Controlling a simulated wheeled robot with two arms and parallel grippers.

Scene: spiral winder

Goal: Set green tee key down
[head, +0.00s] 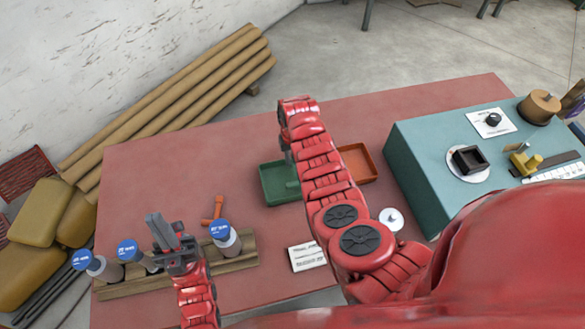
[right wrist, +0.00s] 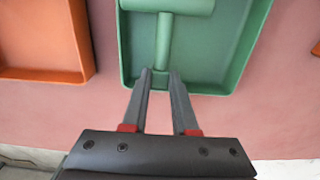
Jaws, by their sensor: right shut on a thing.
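The green tee key (right wrist: 163,40) shows in the right wrist view, its crossbar at the top edge of the picture. My right gripper (right wrist: 160,78) is shut on the end of its stem, over the green tray (right wrist: 215,60). Whether the key touches the tray floor I cannot tell. In the head view the green tray (head: 267,193) is partly hidden by my right arm, and my right gripper (head: 289,156) points down at it; the key is not clear there. My left gripper (head: 166,232) is open and empty, above the wooden rack (head: 232,262).
An orange tray (head: 361,166) stands right of the green one. An orange tee key (head: 213,209) lies near the rack, which holds blue-capped bottles (head: 223,237). A white card (head: 306,257) lies in front. A teal block (head: 428,178) bounds the right side. The table's back left is clear.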

